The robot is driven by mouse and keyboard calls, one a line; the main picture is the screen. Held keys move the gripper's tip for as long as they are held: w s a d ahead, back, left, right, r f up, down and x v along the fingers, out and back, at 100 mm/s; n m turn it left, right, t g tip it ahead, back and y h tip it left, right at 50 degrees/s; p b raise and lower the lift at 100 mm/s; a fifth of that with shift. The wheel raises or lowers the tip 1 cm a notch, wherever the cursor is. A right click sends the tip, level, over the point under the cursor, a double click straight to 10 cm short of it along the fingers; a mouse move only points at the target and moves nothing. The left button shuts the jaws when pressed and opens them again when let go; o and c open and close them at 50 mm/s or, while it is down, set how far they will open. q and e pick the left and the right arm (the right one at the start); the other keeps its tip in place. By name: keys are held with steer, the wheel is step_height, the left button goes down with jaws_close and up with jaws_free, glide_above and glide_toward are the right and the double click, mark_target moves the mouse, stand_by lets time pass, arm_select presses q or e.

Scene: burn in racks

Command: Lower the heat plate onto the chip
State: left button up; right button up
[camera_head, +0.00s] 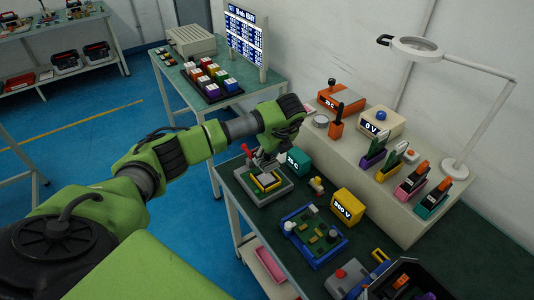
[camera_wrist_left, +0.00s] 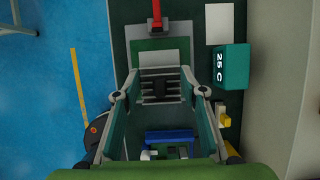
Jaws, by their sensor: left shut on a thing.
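The heat plate (camera_wrist_left: 160,84) is a grey, finned block between my left fingertips in the left wrist view. My left gripper (camera_wrist_left: 160,93) is shut on it, with one finger at each side. In the head view my left gripper (camera_head: 262,158) is over the near end of the bench, at the back of a grey test fixture (camera_head: 280,192) with a yellow frame (camera_head: 267,181). A red lever (camera_head: 246,150) stands at the fixture's back left; its red handle (camera_wrist_left: 156,14) shows in the wrist view. The chip cannot be made out. My right gripper is not in view.
A teal 25 C box (camera_head: 298,161) stands close right of the gripper. A yellow 300 V box (camera_head: 347,207) and a blue board (camera_head: 316,249) lie farther right. A raised shelf (camera_head: 400,215) with colored holders and a lamp (camera_head: 415,48) stands behind.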

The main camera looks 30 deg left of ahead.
arm_select(q)
step_height(320, 180, down, 3)
steer(key=shift+r+b, duration=0.1)
steer(key=shift+b, duration=0.65)
step_height(320, 180, down, 4)
steer(key=b, duration=0.3)
steer(key=shift+r+b, duration=0.1)
steer(key=shift+b, duration=0.2)
steer(key=shift+f+b, duration=0.5)
steer(key=shift+b, duration=0.2)
stand_by(0.8)
stand_by(0.4)
steer(key=o, duration=1.3)
